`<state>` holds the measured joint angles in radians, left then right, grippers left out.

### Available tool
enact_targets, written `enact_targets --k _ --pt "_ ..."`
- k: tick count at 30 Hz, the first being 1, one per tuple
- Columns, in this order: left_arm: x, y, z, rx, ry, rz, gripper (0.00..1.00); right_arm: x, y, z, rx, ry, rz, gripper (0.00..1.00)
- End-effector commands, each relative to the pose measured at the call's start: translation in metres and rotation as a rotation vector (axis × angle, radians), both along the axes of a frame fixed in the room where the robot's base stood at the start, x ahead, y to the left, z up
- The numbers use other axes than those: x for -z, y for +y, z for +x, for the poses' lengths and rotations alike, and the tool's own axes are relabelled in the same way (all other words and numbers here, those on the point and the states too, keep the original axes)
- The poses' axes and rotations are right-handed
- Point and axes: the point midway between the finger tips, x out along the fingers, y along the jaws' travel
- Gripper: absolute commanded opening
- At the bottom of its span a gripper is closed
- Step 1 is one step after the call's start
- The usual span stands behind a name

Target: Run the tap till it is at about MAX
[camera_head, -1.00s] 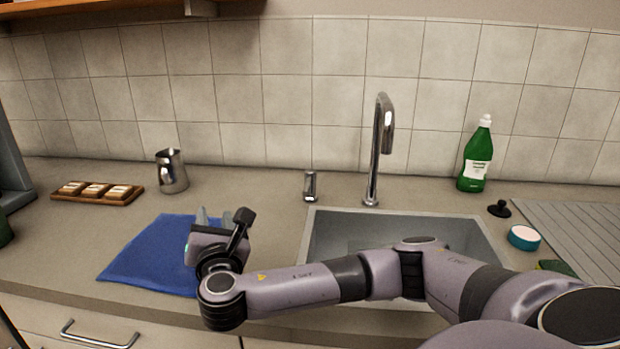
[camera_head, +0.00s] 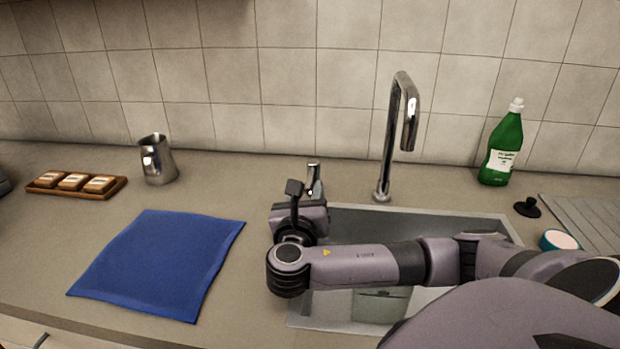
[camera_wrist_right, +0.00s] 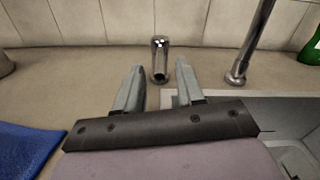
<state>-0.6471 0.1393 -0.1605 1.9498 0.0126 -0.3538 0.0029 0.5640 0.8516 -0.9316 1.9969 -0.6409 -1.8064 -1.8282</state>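The chrome tap spout (camera_head: 391,130) rises behind the sink (camera_head: 440,222); no water shows at its mouth. A short chrome tap handle (camera_head: 315,178) stands left of it, and it also shows in the right wrist view (camera_wrist_right: 160,58). My right gripper (camera_wrist_right: 160,66) is open, with its two fingers apart and the handle beyond and between them; they do not appear to touch it. A pale, box-like container (camera_head: 380,304) sits in the sink, partly hidden by my right arm; its MAX mark and water level cannot be made out. My left gripper is out of view.
A blue cloth (camera_head: 158,262) lies left of the sink. A steel jug (camera_head: 158,160) and a wooden tray (camera_head: 77,184) stand behind it. A green bottle (camera_head: 502,148), black plug (camera_head: 527,207) and turquoise-sided round tub (camera_head: 558,240) are on the right.

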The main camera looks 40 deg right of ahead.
Motion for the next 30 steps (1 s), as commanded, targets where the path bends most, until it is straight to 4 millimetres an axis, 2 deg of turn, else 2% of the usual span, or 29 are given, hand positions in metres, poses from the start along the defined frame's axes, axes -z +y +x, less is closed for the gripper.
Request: enact_targets --k 3,9,19,20,21,23,30 --pt "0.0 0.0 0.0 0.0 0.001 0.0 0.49 -0.001 -0.017 0.013 0.005 -0.002 -0.002 0.38" --pt "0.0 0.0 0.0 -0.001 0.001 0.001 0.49 -0.001 -0.034 0.028 0.001 -0.002 0.0 0.38" --pt "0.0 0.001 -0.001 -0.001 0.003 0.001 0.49 0.0 -0.038 0.031 -0.001 -0.002 0.002 0.38" --pt "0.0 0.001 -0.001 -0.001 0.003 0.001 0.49 0.0 -0.038 0.031 -0.001 -0.002 0.002 0.35" --pt "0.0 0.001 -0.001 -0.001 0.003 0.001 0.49 0.0 -0.038 0.031 -0.001 -0.002 0.002 0.22" --pt "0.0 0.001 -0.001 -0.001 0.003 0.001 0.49 0.0 -0.038 0.031 -0.001 -0.002 0.002 0.02" --pt "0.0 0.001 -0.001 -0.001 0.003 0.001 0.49 0.0 -0.038 0.031 -0.001 -0.002 0.002 0.0"
